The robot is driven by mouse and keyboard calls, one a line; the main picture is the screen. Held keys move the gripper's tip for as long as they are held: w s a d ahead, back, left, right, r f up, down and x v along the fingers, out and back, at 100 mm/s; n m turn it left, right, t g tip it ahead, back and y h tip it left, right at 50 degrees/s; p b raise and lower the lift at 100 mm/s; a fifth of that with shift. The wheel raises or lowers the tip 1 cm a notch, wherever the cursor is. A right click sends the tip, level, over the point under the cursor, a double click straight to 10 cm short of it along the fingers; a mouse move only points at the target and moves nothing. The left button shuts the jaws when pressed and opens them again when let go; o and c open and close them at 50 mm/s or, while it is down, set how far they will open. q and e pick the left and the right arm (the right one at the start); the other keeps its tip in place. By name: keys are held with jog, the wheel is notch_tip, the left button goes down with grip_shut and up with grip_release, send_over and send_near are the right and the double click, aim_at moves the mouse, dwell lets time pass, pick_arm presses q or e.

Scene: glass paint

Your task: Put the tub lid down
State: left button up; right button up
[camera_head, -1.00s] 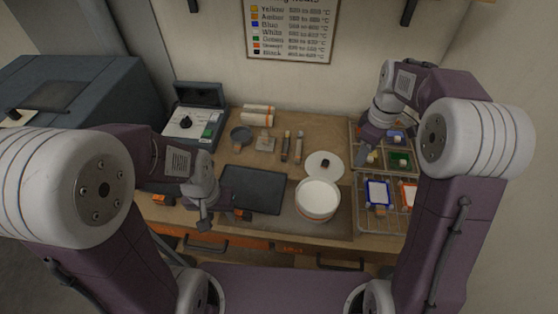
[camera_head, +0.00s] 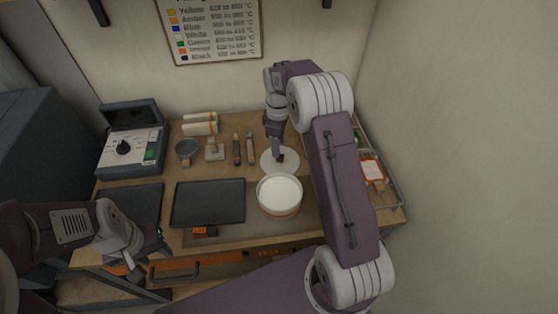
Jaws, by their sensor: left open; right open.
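The tub lid (camera_head: 268,168) is a white disc lying flat on the bench, just behind the tub. The white tub (camera_head: 279,208) has an orange band and stands with its top uncovered, showing a pale inside. My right gripper (camera_head: 279,158) points down at the middle of the lid and hides its dark knob. Its jaws are open; whether they touch the knob is too small to tell. My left gripper (camera_head: 158,252) is open and empty near the bench's front edge at the left.
Dark trays (camera_head: 208,204) lie left of the tub. A small bowl (camera_head: 187,148), a stamp-like tool (camera_head: 214,150) and brushes (camera_head: 243,150) lie behind them. A control box (camera_head: 132,145) stands at the back left. A wire rack (camera_head: 388,190) is at right, partly behind my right arm.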

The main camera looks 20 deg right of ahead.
jog(key=f, duration=0.3)
jog(key=f+p, duration=0.1)
jog(key=f, duration=0.1)
jog(key=shift+d+f, duration=0.2)
jog(key=shift+d, duration=0.15)
jog(key=shift+s, duration=0.1)
grip_shut()
jog(key=shift+r, duration=0.1)
notch_tip(320, 180, up, 4)
jog(key=p, duration=0.4)
jog(key=shift+r, duration=0.25)
jog(key=s+d+r+p, duration=0.1)
jog(key=s+d+r, duration=0.1)
jog(key=s+d+r+p, duration=0.2)
jog(key=s+d, duration=0.1)
jog(key=s+d+r+p, duration=0.1)
jog(key=s+d+r, duration=0.1)
jog(key=shift+s+d, duration=0.3)
jog(key=shift+s, duration=0.05)
jog(key=shift+s+d+r+p, duration=0.25)
jog(key=shift+s+p, duration=0.05)
jog(key=shift+p, duration=0.05)
